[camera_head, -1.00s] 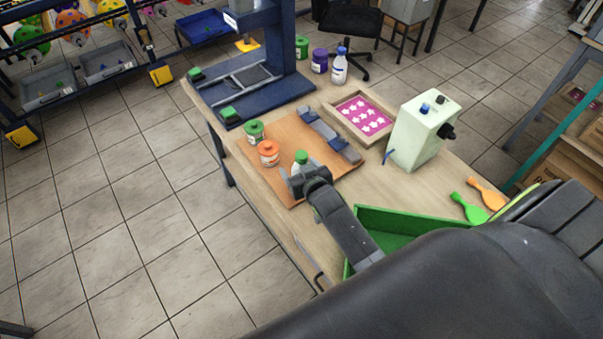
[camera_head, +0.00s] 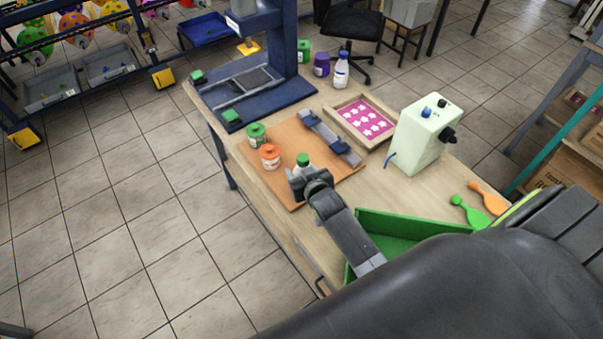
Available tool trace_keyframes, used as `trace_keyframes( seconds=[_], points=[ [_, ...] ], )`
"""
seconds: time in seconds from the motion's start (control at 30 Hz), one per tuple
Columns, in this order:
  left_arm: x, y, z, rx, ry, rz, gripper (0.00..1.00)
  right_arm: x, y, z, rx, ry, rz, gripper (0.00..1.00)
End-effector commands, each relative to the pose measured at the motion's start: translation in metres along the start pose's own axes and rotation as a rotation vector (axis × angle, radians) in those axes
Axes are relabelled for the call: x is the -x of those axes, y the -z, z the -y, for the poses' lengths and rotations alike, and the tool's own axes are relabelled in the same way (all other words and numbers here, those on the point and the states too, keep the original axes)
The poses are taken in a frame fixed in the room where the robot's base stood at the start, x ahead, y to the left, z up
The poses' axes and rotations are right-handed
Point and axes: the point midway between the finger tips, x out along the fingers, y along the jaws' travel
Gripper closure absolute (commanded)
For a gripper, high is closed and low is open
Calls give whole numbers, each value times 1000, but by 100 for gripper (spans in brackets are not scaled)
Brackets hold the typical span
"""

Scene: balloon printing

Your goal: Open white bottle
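A small white bottle with a green cap (camera_head: 303,160) stands near the front edge of the brown board (camera_head: 293,130). My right gripper (camera_head: 300,181) is at this bottle, on its near side, and hides its lower part. I cannot tell whether the fingers are closed on it. The cap is on the bottle. Another white bottle with a blue cap (camera_head: 341,70) stands upright at the back of the table, away from the gripper. My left gripper is not in view.
An orange-capped jar (camera_head: 270,157) and a green-capped jar (camera_head: 256,136) stand left of the gripper. A grey-blue bar (camera_head: 330,137), a framed pink stencil (camera_head: 366,117), a pale green box (camera_head: 421,133) and a green tray (camera_head: 410,223) are nearby.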

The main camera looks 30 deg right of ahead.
Motion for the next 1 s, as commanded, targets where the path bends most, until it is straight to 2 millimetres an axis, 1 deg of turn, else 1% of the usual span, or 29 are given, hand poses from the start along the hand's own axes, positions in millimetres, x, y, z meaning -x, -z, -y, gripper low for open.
trace_keyframes(
  seconds=[0.17, 0.5, 0.7, 0.83, 1.0],
  points=[
    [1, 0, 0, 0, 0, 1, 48, 4, 12, 0, 0, -1, -5, 80],
    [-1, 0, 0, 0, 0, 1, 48, 23, 57, 0, 0, 0, -6, 80],
    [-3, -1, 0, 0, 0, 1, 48, 32, 80, 0, 1, 0, -5, 80],
    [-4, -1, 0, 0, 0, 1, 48, 36, 88, -1, 1, 0, -4, 80],
    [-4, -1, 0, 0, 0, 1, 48, 38, 92, -1, 1, 0, -3, 80]
  ],
)
